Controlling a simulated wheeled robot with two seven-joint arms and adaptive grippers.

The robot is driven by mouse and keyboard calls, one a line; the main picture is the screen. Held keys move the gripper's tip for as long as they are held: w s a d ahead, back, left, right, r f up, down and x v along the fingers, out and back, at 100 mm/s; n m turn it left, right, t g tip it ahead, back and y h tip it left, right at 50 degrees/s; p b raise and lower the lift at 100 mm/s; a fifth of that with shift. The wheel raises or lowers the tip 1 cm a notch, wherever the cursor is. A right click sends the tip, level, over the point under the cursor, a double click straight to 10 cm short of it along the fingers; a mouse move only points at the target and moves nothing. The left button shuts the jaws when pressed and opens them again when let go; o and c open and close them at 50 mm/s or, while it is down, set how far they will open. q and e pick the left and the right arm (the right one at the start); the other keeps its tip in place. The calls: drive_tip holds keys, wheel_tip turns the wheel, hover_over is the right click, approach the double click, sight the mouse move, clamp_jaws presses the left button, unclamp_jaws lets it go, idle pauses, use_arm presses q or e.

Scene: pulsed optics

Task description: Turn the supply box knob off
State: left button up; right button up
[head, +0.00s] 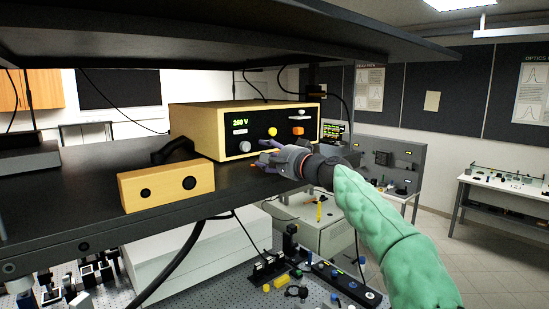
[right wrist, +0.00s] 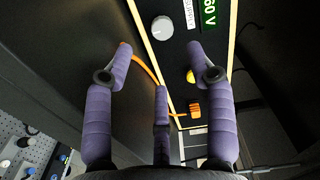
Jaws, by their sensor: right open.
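The supply box (head: 208,119) is a cream box with a black front panel on the dark shelf. Its green display (head: 240,123) reads about 260 V. The light grey knob (head: 245,146) sits low on the panel under the display. It also shows in the right wrist view (right wrist: 162,26), beyond and between the fingertips. My right gripper (head: 268,154) has purple padded fingers, spread open and empty. It is in front of the panel, right of the knob and apart from it. It also shows in the right wrist view (right wrist: 160,62). My left gripper is out of view.
A yellow button (head: 272,131) and orange connector (head: 297,131) with an orange cable are on the panel near my fingers. A small yellow box (head: 165,187) stands at the shelf (head: 60,215) edge. Another shelf (head: 200,35) hangs above. Optics fill the table below.

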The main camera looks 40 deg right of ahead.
drive_tip(key=shift+s+d, duration=0.1)
drive_tip(key=shift+s, duration=1.2)
